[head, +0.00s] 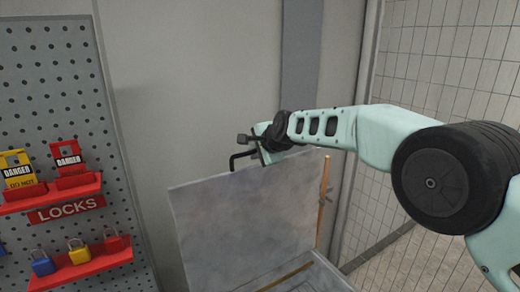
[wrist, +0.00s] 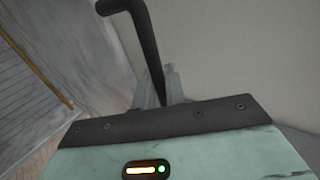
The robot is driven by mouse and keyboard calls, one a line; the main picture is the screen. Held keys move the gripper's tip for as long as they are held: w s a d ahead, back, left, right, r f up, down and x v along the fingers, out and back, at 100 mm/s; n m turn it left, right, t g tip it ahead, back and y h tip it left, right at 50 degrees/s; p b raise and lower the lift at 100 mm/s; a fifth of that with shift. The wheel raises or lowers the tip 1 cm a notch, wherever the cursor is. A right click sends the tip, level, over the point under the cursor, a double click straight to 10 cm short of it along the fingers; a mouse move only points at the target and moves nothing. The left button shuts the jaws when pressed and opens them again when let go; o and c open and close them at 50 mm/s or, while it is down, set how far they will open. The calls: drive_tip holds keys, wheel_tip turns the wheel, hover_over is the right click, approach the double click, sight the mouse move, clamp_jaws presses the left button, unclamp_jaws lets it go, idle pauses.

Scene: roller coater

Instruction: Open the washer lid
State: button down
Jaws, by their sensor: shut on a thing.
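The washer lid (head: 240,220) is a grey metal panel standing steeply raised in the head view. A black bent handle (head: 236,160) sits at its top edge. In the wrist view the handle (wrist: 146,35) rises between the grey fingers. My gripper (head: 262,150) is at the lid's top edge and is shut on the handle, also in the wrist view (wrist: 160,88). My wrist hides part of the handle. The washer's grey body (head: 318,280) shows only partly at the bottom edge, below the lid.
A pegboard (head: 60,110) on the left carries red shelves with padlocks (head: 78,250) and danger tags (head: 68,160). A thin brown rod (head: 323,200) stands at the lid's right edge. A wire mesh fence (head: 440,75) is on the right. A plain wall is behind the lid.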

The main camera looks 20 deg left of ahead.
drive_tip(key=shift+w+a, duration=0.1)
drive_tip(key=shift+w, duration=0.1)
drive_tip(key=c, duration=1.8)
unclamp_jaws()
drive_tip(key=shift+s, duration=0.1)
drive_tip(key=b+v, duration=1)
drive_tip(key=v, duration=0.7)
drive_tip(key=shift+r, duration=0.15)
drive_tip(key=shift+s, duration=0.1)
